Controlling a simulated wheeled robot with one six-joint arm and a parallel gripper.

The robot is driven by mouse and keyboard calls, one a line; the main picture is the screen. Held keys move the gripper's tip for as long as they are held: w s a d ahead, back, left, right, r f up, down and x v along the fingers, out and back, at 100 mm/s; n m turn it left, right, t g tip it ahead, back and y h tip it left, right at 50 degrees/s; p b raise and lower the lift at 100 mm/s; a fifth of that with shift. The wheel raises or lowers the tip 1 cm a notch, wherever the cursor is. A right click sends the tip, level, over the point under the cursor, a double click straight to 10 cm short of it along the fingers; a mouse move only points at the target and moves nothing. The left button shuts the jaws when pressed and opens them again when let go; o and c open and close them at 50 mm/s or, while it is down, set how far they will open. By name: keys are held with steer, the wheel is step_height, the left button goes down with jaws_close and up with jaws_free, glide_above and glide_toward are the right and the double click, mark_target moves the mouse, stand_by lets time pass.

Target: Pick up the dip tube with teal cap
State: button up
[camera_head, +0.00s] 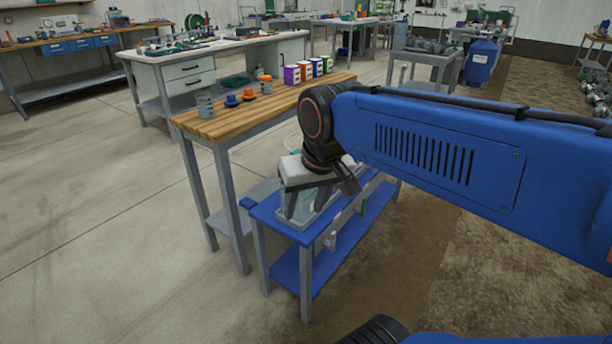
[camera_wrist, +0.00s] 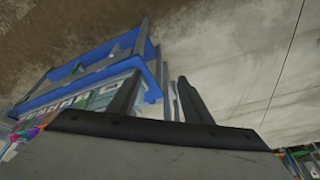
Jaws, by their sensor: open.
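My gripper (camera_head: 304,212) points down, with its fingers apart, over a clear bin (camera_head: 325,220) on a low blue-topped stand (camera_head: 272,213). In the wrist view my gripper (camera_wrist: 161,80) shows two dark, separated fingers with nothing held between them. The stand (camera_wrist: 85,75) lies to the left there, with coloured contents in the bin behind the left finger. A small teal patch shows just behind the gripper body in the head view, but I cannot tell whether it is the dip tube's cap. I cannot make out the dip tube for sure in either view.
A wooden-topped bench (camera_head: 225,122) stands close behind the stand, with grey cups, blue and orange pieces and several coloured boxes (camera_head: 308,70). A blue drum (camera_head: 482,62) stands farther back. The floor at left is clear.

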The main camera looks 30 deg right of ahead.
steer(key=w+d+r+m+g, duration=0.1)
steer(key=w+d+r+m, duration=0.2)
steer(key=w+r, duration=0.3)
steer(key=w+d+r+m+g, duration=0.1)
steer(key=w+d+r+m, duration=0.2)
steer(key=w, duration=0.4)
step_height(320, 180, up, 4)
steer(key=m+g, duration=0.2)
steer(key=m, duration=0.4)
glide_above(298, 152)
step_height(298, 152, down, 12)
steer(key=shift+w+r, duration=0.1)
steer(key=shift+s+f, duration=0.2)
steer(key=shift+f, duration=2.55)
jaws_close()
